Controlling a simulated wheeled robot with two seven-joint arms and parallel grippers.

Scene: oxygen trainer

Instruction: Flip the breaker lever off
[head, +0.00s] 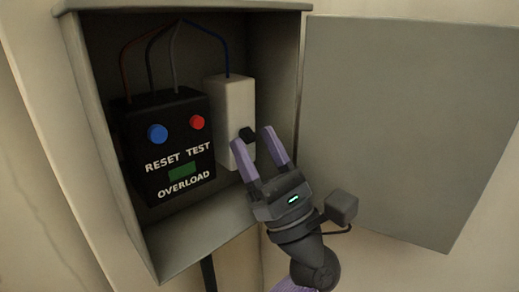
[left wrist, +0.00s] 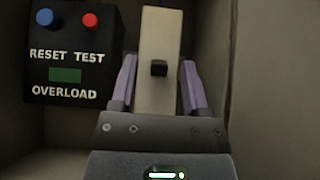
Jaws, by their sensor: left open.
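The breaker is a pale upright block (head: 233,105) inside the open grey box, right of the black unit. Its small black lever (head: 246,134) sticks out from the front face. The lever also shows in the left wrist view (left wrist: 158,68), on the front of the pale block (left wrist: 160,35). My left gripper (head: 254,147) is open, with its purple fingers to either side of the lever. In the left wrist view the fingers (left wrist: 159,72) stand left and right of the block, with gaps to the lever. I cannot tell whether a finger touches the block. My right gripper is not in view.
The black unit (head: 168,145) has a blue button (head: 157,134), a red button (head: 197,122) and a green display. Several wires run above it. The box door (head: 400,120) hangs open to the right. The box's side walls stand close around.

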